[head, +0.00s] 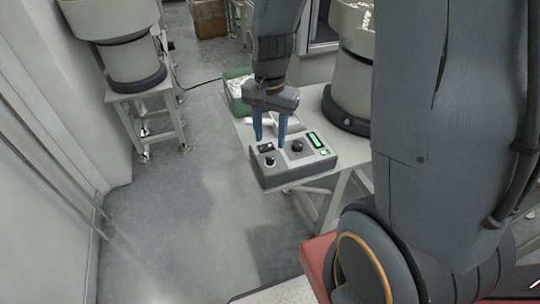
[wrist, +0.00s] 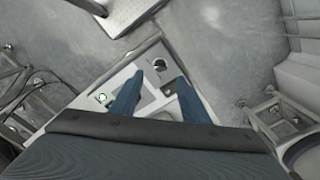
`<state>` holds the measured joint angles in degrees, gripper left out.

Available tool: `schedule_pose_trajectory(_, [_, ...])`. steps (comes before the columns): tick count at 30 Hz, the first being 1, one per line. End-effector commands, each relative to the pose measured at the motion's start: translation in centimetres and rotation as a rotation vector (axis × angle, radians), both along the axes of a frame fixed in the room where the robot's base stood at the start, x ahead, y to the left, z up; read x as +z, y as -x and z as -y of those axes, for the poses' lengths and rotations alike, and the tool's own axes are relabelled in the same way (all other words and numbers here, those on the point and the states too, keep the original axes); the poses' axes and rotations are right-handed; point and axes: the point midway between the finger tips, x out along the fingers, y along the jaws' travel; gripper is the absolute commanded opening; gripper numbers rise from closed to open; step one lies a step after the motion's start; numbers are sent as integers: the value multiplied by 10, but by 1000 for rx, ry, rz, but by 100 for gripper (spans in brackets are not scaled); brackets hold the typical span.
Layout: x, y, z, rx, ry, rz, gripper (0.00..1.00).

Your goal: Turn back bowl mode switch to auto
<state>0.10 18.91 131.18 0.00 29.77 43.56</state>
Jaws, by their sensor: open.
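The control box (head: 325,162) is a grey panel on the corner of a white table. It carries a black-and-white knob (head: 270,161) near its front left and a larger dark knob (head: 297,146) in the middle. I cannot read the labels, so I cannot tell which is the mode switch. My gripper (head: 270,142) points down over the box, with its blue fingers apart and nothing between them. In the wrist view, the front knob (wrist: 160,65) shows just beyond the gap between the fingertips (wrist: 160,77). Another dark knob sits partly hidden beside the right finger.
The box also has a green display (head: 315,140) and a green-ringed button (head: 323,153). Another feeder (head: 130,60) stands back left. The floor at left is clear.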

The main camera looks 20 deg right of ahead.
Motion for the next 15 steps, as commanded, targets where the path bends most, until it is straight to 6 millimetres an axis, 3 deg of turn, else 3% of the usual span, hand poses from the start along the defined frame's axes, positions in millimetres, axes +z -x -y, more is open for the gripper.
schedule_pose_trajectory(15, [-61,-1,2,-24,0,-6,42])
